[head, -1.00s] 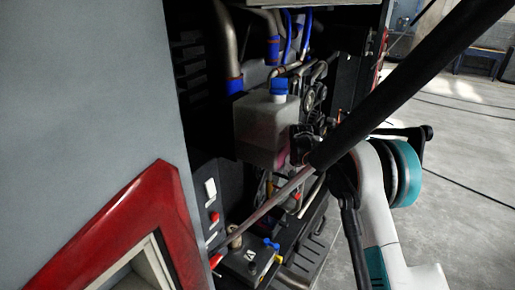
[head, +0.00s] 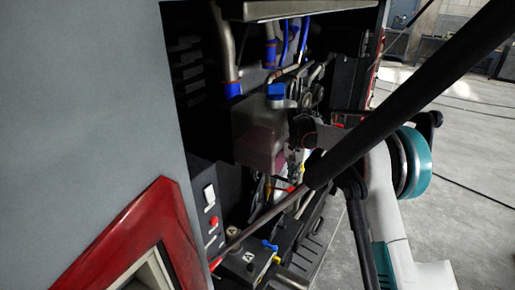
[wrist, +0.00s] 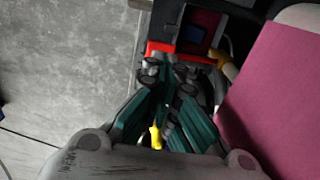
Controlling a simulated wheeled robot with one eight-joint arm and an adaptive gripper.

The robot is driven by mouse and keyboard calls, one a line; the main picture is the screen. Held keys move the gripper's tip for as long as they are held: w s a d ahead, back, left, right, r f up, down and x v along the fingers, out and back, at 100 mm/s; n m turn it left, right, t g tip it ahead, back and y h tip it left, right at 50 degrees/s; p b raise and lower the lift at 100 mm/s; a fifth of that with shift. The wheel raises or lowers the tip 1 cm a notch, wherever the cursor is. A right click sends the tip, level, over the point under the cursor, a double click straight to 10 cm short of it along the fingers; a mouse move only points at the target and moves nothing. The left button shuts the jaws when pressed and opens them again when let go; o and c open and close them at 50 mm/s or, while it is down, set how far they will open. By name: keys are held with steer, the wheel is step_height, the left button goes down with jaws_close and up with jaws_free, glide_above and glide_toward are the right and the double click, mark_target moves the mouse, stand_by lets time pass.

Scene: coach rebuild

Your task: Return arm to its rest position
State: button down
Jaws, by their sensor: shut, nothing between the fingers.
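My gripper (wrist: 167,68) shows in the wrist view with its teal fingers together and nothing between them. It points toward a red-edged part (wrist: 180,52) in the engine bay. A pink surface (wrist: 275,95), which looks like the fluid in the reservoir, is close on its right. In the head view my white and teal arm (head: 382,195) stands at the right of the bay. Its end reaches in behind a thick black strut, beside the reservoir (head: 258,130) with its blue cap. The fingers are hard to make out there.
The black strut (head: 420,90) crosses diagonally in front of my arm, with a thin rod running down left. The open bay (head: 205,100) holds hoses and a switch panel (head: 210,205). A grey and red body panel (head: 90,120) fills the left. Floor (head: 455,150) is clear at right.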

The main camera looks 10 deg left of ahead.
steer(key=s+d+r+n+t+b, duration=0.2)
steer(key=s+d+r+t+b, duration=0.2)
steer(key=s+d+r+b, duration=0.9)
steer(key=s+d+f+t+b, duration=0.1)
steer(key=s+d+f, duration=0.2)
steer(key=s, duration=0.7)
steer(key=s+d+f+n+t+b, duration=0.1)
steer(key=s+d+f+b, duration=0.1)
steer(key=s, duration=0.8)
steer(key=s+d+f+n+t+b, duration=0.1)
steer(key=s+d+f, duration=0.4)
steer(key=s, duration=0.6)
steer(key=shift+f, duration=0.65)
